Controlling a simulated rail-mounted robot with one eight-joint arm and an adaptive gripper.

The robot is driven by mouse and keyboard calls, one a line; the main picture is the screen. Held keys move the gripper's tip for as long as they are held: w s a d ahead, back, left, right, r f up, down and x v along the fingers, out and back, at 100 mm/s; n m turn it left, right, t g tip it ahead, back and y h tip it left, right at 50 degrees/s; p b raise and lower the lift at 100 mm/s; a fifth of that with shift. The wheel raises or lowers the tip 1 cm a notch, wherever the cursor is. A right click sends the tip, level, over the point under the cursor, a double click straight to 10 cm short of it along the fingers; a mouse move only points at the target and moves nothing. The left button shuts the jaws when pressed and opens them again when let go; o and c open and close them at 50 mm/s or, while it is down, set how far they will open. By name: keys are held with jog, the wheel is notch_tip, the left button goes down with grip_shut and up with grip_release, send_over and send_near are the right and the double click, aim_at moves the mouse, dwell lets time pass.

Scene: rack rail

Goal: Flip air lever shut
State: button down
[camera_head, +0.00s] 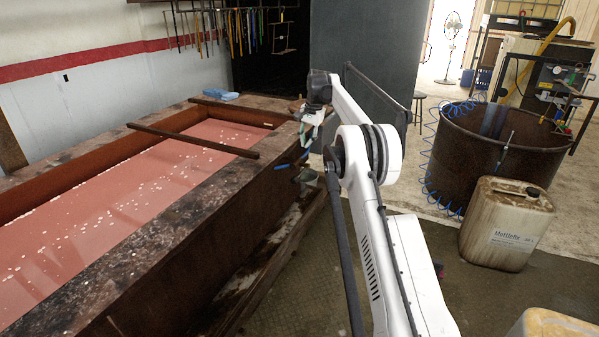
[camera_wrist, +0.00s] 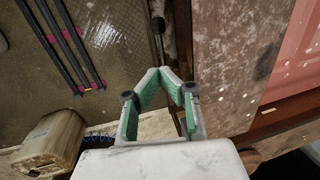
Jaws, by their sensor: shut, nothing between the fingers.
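My gripper (camera_wrist: 162,72) is shut and empty in the wrist view, its green-padded fingers meeting at the tips.
A stained jerrycan (camera_head: 506,225) and a round brown tub (camera_head: 495,150) with a blue coiled hose stand right. A dark panel (camera_head: 360,65) stands behind my arm.

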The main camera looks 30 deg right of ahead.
aim_at(299, 176)
jog(key=f, duration=0.4)
jog(key=w+a+f+b, duration=0.1)
jog(key=f, duration=0.4)
jog(key=w+f+b, duration=0.1)
jog(key=f, duration=0.3)
jog(key=shift+w+a+f, duration=0.1)
jog(key=shift+a+f, duration=0.25)
jog(key=shift+f, duration=0.05)
